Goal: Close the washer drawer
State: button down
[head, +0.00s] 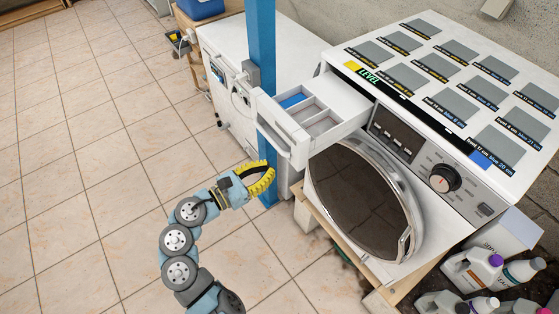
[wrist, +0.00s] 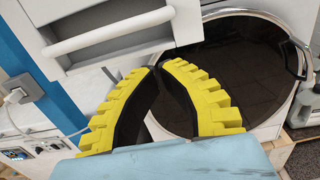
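The washer drawer (head: 318,118) is pulled out from the upper left of the white washer (head: 470,190). Its open top shows several compartments, one with a blue insert. The drawer front with its white bar handle (head: 272,136) faces left. In the wrist view the handle (wrist: 110,32) and drawer front (wrist: 188,22) fill the upper left. My gripper (head: 270,175) has yellow ribbed fingers and is below the drawer front, apart from it. In the wrist view the fingertips (wrist: 158,67) come together just under the drawer's lower edge, with nothing held between them.
The round dark washer door (head: 362,200) is below the drawer, right of my gripper. A blue post (head: 262,60) stands behind the drawer front, beside a white cabinet (head: 222,85). Bottles (head: 470,268) stand at lower right. The tiled floor (head: 90,150) at left is clear.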

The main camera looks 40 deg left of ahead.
jog(key=shift+x, duration=1.95)
